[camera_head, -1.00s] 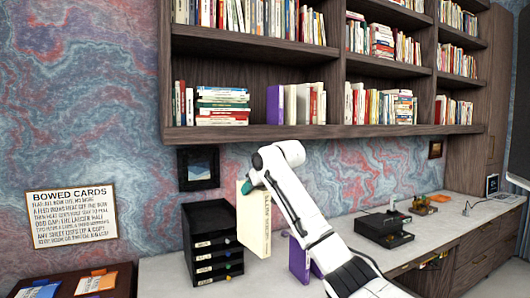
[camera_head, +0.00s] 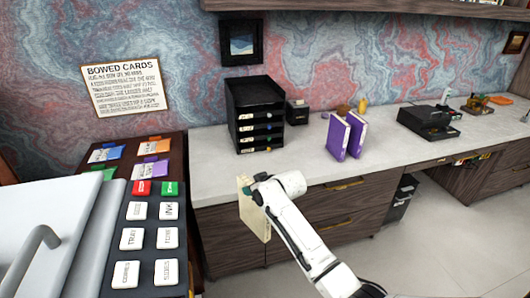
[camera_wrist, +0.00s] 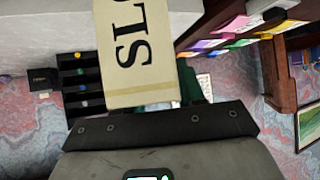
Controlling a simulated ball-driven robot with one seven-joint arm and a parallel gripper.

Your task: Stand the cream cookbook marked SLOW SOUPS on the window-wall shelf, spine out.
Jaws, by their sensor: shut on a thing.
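The cream cookbook (camera_head: 253,218) hangs upright from my gripper (camera_head: 256,196), low in front of the drawer fronts and below the desk top. My gripper is shut on it; my arm hides part of the book. In the wrist view the cream book (camera_wrist: 135,60) juts away from my gripper (camera_wrist: 188,90), showing large dark letters, of which only part is readable.
Two purple books (camera_head: 338,136) stand on the pale desk top (camera_head: 215,160), right of a black tray stack (camera_head: 255,112). A dark unit with labelled keys (camera_head: 150,235) is at the left. The floor (camera_head: 450,230) at the right is clear.

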